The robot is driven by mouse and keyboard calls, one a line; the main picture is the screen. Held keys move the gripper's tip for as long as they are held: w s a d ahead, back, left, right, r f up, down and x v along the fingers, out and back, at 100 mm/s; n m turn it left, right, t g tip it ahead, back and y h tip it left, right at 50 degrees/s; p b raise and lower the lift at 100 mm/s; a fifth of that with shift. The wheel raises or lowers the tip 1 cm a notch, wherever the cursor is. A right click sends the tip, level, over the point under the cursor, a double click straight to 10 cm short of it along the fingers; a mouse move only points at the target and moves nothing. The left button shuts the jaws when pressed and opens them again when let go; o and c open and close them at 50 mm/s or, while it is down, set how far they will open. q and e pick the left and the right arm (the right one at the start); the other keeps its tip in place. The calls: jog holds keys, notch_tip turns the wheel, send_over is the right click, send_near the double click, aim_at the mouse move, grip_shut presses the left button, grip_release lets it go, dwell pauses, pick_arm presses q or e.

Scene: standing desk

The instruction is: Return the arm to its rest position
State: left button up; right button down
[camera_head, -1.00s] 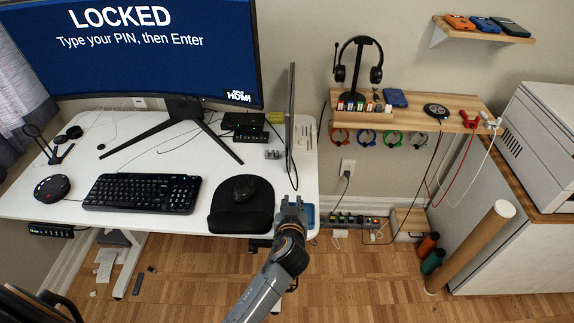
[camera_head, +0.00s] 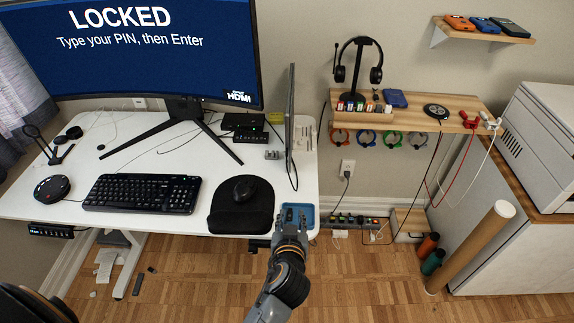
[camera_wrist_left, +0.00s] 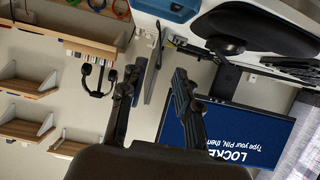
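My left gripper (camera_head: 290,222) is at the front right corner of the white desk, just in front of the small blue tray (camera_head: 311,212). In the left wrist view my left gripper (camera_wrist_left: 155,88) has its two dark fingers spread wide apart. Nothing is held between them; only the background shows in the gap. My left arm runs down to the bottom edge of the head view. My right gripper does not show in either view.
The white desk (camera_head: 140,220) carries a keyboard (camera_head: 142,193), a mouse on a black pad (camera_head: 228,220) and a locked monitor (camera_head: 140,50). A cardboard tube (camera_head: 470,248) leans by the cabinet.

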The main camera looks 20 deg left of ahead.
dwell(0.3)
pick_arm(q)
jog(key=s+a+f+g, duration=0.4)
jog(key=s+a, duration=0.3)
jog(key=s, duration=0.3)
jog(key=s+d+m+g+h, duration=0.1)
jog(key=s+m+g+h, duration=0.35)
jog(key=s, duration=0.95)
notch_tip(320, 180, down, 28)
jog(key=s+g, duration=0.2)
jog(key=s, duration=0.1)
jog(key=s+a+f+m+g, duration=0.1)
jog(key=s+a+f, duration=0.1)
jog(key=s+f, duration=1.1)
jog(key=shift+s+a+f+y, duration=0.4)
jog(key=shift+s+y, duration=0.05)
jog(key=shift+s, duration=0.75)
